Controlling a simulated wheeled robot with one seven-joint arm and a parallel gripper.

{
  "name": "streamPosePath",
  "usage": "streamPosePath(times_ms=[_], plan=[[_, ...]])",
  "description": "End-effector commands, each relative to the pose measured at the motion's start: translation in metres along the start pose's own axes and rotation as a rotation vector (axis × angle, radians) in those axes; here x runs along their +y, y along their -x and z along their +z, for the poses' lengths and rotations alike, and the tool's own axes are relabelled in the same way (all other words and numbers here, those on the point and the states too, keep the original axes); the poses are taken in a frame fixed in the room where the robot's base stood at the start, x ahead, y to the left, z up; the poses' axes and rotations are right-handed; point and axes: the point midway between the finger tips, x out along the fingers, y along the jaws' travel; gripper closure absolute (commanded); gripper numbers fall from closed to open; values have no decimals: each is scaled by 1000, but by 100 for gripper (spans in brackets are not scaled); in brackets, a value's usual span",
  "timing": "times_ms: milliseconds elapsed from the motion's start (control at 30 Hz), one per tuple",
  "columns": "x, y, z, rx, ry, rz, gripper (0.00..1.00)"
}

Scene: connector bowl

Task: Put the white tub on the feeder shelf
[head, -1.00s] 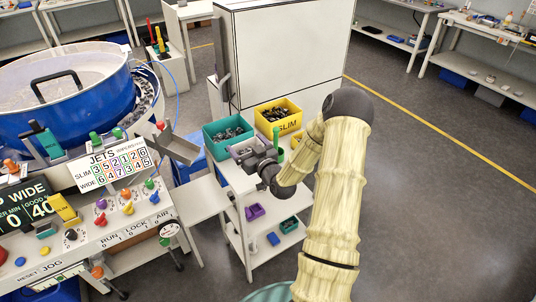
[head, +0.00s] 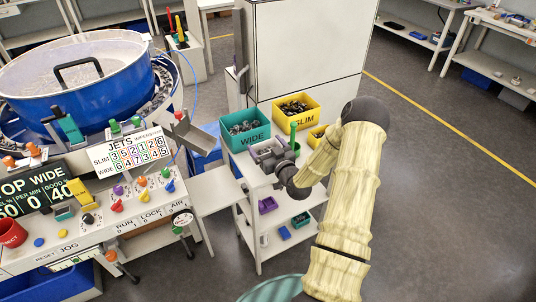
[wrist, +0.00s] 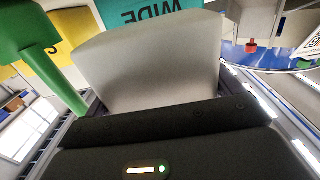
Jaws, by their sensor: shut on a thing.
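The white tub (wrist: 150,70) fills the middle of the wrist view as a pale, slightly tapered wall just beyond the dark gripper body. In the head view, my gripper (head: 270,156) is at the top of the white trolley, shut on the tub, which is mostly hidden there. The fingertips cannot be made out clearly. A flat white shelf (head: 216,196) juts from the feeder bench, left of the trolley and lower than the gripper; its visible top is bare.
A teal WIDE bin (head: 245,137) and a yellow SLIM bin (head: 298,115), both full of small parts, stand close behind the gripper. A green upright piece (head: 293,135) is right beside it. A metal chute (head: 190,137) overhangs left. Open floor (head: 430,200) lies to the right.

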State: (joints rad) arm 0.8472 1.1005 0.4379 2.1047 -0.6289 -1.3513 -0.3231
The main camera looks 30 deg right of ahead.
Motion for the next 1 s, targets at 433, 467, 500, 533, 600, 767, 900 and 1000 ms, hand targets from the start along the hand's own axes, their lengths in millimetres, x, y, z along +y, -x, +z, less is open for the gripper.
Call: streamPosePath(times_ms=[433, 467, 500, 533, 600, 767, 900, 1000], plan=[[-1, 0, 11, -1, -2, -1, 37], [-1, 0, 14, -2, -3, -1, 37], [-1, 0, 20, -2, -3, -1, 37], [-1, 0, 24, -2, -3, -1, 37], [-2, 0, 33, -2, -2, -2, 37], [-2, 0, 43, 0, 0, -2, 37], [-2, 0, 43, 1, 0, -2, 37], [-2, 0, 44, 0, 0, -2, 37]])
